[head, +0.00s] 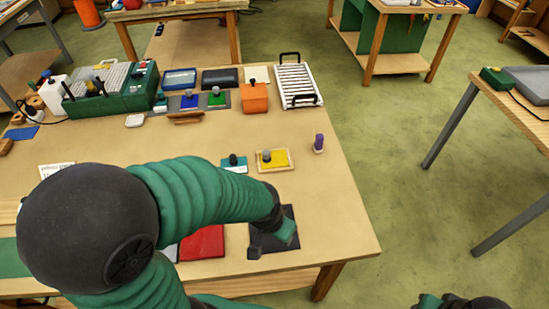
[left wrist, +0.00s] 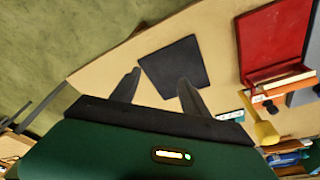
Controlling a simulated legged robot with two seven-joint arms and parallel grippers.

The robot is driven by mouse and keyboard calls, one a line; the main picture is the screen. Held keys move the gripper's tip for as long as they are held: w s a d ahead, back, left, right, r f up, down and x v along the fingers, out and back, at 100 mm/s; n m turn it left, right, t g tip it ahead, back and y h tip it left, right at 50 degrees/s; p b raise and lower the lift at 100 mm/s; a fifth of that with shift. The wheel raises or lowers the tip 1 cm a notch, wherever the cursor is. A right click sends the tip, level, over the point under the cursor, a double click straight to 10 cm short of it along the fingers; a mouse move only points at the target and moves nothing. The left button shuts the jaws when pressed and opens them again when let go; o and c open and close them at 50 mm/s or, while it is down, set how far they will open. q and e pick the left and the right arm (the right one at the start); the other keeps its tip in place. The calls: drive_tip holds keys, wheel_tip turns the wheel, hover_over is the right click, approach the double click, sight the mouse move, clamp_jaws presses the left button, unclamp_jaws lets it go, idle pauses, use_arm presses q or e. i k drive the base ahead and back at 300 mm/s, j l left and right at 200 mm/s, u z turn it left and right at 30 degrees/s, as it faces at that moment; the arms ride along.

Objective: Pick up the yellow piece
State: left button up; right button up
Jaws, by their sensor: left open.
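The yellow piece (head: 280,159) is a flat yellow block with a grey knob, in a light wooden tray near the table's right side in the head view. I cannot make it out in the left wrist view. My left gripper (head: 272,243) is over the black square mat (head: 290,214), nearer the front edge than the yellow piece and apart from it. In the left wrist view my left gripper (left wrist: 159,78) has its fingers apart with nothing between them, and the mat (left wrist: 177,66) lies beyond. My right gripper (head: 446,301) is partly in view at the bottom right; its jaws are unclear.
A teal piece (head: 233,167) with a dark knob stands left of the yellow piece, and a purple piece (head: 319,143) right of it. A red panel (head: 203,243) lies beside the mat. The wrist view shows a yellow mallet-like object (left wrist: 265,132). My left arm hides the table's middle.

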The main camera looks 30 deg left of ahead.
sight(269, 160)
drive_tip(key=i+l+u, duration=0.2)
drive_tip(key=u, duration=0.15)
drive_tip(key=i+l+u, duration=0.35)
drive_tip(key=l+u, duration=0.35)
drive_tip(key=i+l+u, duration=0.2)
drive_tip(key=l+u, duration=0.5)
drive_tip(key=i+l+u, duration=0.1)
drive_tip(key=l+u, duration=0.25)
drive_tip(key=l, duration=0.1)
